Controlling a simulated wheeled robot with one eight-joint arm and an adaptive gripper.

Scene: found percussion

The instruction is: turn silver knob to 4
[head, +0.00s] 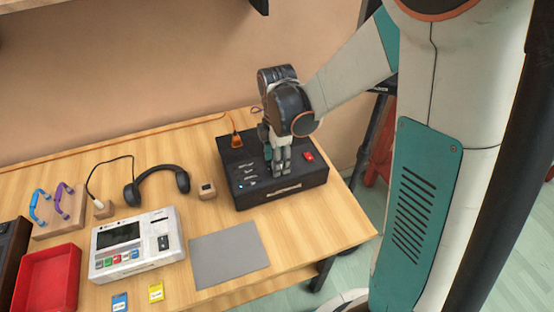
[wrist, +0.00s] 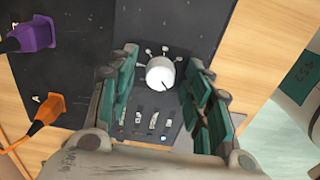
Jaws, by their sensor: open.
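The silver knob (wrist: 160,73) shows in the wrist view, on top of a dark box (wrist: 92,45). It has a dark pointer line toward its lower right, and small marks stand around its far side; I cannot read their numbers. My gripper (wrist: 160,85) is open, with one finger to the left and one to the right of the knob. I cannot tell whether either finger touches it. In the head view my gripper (head: 277,168) points down over the dark box (head: 300,198), and the knob is hidden behind it.
On the box are a red switch (head: 308,156) and several sliders (head: 247,175). An orange plug (head: 237,140) and a purple plug (wrist: 35,35) sit at its edge. A grey mat (head: 228,256), wooden block (head: 206,190), headphones (head: 158,180) and white device (head: 137,245) lie left.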

